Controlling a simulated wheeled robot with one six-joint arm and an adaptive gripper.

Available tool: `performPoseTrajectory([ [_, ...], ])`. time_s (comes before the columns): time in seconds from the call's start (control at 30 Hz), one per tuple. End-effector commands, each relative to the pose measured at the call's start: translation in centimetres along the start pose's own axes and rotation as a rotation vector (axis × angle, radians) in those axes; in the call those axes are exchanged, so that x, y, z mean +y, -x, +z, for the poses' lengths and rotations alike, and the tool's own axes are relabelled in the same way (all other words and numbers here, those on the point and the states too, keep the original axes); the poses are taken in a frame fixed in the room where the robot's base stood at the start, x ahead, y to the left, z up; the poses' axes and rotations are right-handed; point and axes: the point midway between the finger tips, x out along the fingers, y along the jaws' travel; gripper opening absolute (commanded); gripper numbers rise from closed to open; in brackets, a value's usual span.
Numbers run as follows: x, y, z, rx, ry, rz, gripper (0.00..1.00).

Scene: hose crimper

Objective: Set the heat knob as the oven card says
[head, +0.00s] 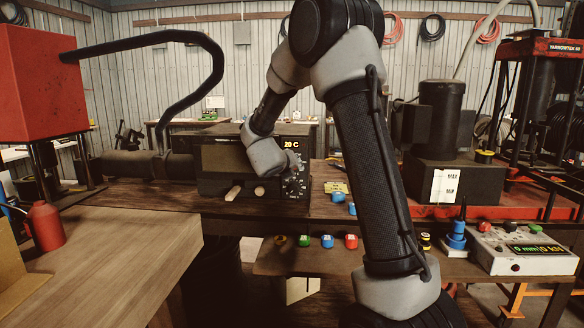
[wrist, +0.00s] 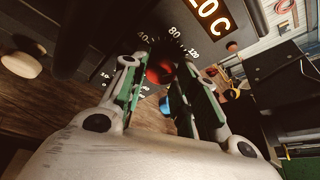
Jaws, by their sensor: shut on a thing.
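The oven (head: 222,160) is a dark box on the bench, and its lit display (head: 291,145) reads 20 C. The display also shows, partly cut off, in the wrist view (wrist: 214,14). The heat knob (wrist: 160,72) has a dark body with red on it, with a dial marked 40, 80 and 120 around it. My gripper (wrist: 162,80) is shut on the knob from both sides; its fingers hide part of the dial.
Below the dial, several coloured caps (head: 327,241) stand on a lower shelf. A control box (head: 520,250) and a blue stand (head: 457,236) are at the right. A red bottle (head: 46,226) stands on the left table. Two pale handles (head: 234,193) jut from the oven front.

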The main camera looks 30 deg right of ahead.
Motion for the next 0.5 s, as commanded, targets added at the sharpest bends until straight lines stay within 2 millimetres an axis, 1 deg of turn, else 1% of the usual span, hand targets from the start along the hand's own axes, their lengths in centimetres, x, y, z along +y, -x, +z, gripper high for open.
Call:
performPoseTrajectory([
  [0.03, -0.01, -0.01, -0.31, 0.006, -0.025, 0.011, 0.06],
  [0.2, -0.03, -0.02, -0.36, 0.006, -0.103, 0.044, 0.06],
  [0.5, 0.01, -0.02, -0.41, 0.007, -0.167, 0.071, 0.06],
])
